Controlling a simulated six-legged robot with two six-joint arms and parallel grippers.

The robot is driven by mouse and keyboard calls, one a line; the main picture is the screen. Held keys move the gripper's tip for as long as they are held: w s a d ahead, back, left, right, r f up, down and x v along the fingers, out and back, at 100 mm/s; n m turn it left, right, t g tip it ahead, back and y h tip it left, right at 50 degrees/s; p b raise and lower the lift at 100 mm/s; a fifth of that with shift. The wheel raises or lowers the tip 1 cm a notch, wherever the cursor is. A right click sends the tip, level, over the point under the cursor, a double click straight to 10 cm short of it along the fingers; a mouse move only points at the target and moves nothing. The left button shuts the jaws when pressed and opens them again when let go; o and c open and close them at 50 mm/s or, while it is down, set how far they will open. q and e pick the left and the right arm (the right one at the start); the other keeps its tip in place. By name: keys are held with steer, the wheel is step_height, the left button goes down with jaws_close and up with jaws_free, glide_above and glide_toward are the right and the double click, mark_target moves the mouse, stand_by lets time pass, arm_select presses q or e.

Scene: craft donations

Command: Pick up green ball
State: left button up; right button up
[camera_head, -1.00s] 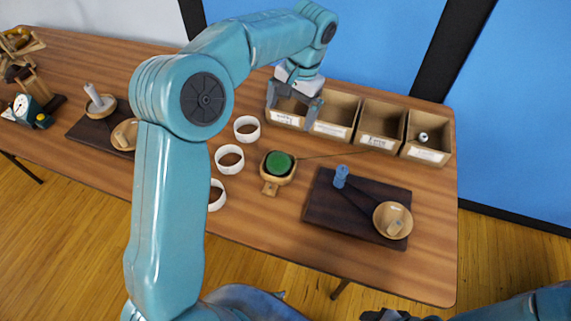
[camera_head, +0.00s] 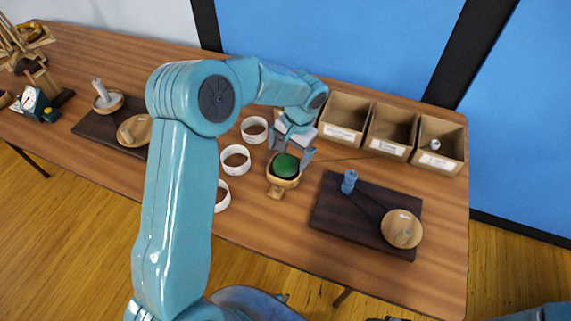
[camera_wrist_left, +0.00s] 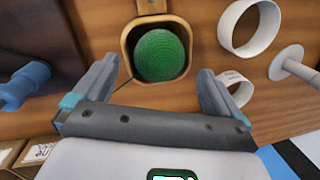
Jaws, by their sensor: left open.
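The green ball (camera_head: 286,165) sits in a small wooden cup with a handle (camera_head: 276,192) on the table. In the left wrist view the ball (camera_wrist_left: 159,54) shows fine ridges and lies inside the cup's rim (camera_wrist_left: 127,40). My left gripper (camera_head: 291,154) is open and empty, close above the ball at the cup's far side. In the wrist view its two fingers (camera_wrist_left: 155,88) are spread wider than the cup, with the ball ahead between and beyond their tips. My right gripper cannot be made out.
White rings (camera_head: 236,158) stand left of the cup. A dark board (camera_head: 330,213) with a blue peg (camera_head: 349,181) and wooden disc (camera_head: 402,229) lies right. Another dark board (camera_head: 92,127) lies left.

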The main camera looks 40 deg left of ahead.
mark_target(288, 159)
arm_select(q)
steer(key=shift+s+a+f, duration=0.15)
steer(key=shift+f, duration=1.1)
steer(key=c, duration=1.1)
step_height(288, 159, up, 20)
steer(key=shift+r+p, duration=0.1)
steer(key=shift+p, duration=0.4)
